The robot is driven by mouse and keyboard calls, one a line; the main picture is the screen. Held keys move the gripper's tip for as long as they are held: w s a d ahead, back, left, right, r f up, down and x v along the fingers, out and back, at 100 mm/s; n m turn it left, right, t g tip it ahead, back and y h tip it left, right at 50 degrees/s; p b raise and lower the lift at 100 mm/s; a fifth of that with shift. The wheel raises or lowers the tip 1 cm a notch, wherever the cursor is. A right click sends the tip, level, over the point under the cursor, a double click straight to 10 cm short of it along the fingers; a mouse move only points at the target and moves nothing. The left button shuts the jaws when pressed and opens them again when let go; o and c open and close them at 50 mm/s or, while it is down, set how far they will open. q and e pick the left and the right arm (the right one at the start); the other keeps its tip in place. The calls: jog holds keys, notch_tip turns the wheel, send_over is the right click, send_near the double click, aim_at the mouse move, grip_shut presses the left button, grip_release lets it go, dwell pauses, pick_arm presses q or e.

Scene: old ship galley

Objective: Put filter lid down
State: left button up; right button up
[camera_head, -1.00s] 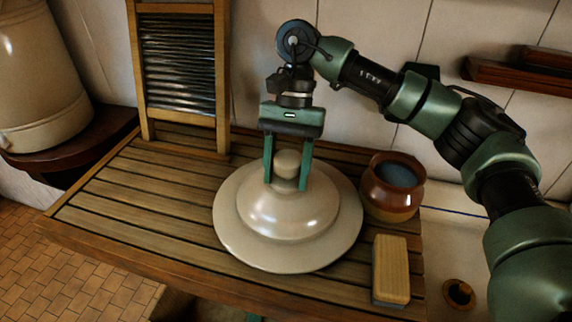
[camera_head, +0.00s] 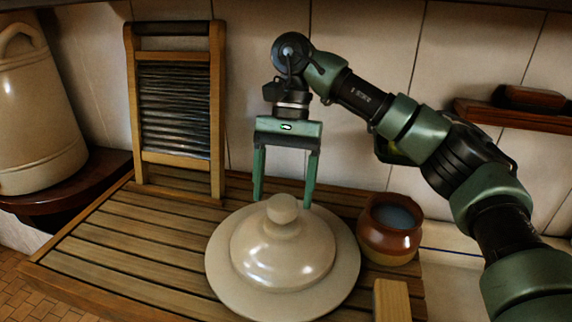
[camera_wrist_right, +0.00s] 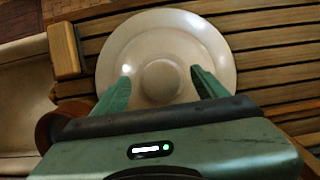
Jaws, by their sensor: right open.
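The filter lid (camera_head: 283,250) is a cream, glossy disc with a domed middle and a round knob. It lies flat, knob up, on the slatted wooden board. My right gripper (camera_head: 283,204) is open and empty, with its fingers pointing down just above and behind the knob in the head view. In the right wrist view, the lid (camera_wrist_right: 125,55) lies below the open fingers of my right gripper (camera_wrist_right: 160,92), with the knob showing between them. My left gripper is not in view.
A brown pot (camera_head: 390,232) stands close to the lid's right. A wooden block (camera_head: 392,300) lies in front of the pot. A washboard (camera_head: 177,105) leans on the tiled wall at the back left. A large cream crock (camera_head: 38,110) stands far left. The slatted board (camera_head: 120,245) is bare at left.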

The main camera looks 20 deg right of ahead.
jog(key=p+v, duration=0.1)
jog(key=v, duration=0.5)
jog(key=shift+r, duration=0.4)
jog(key=shift+w, duration=0.15)
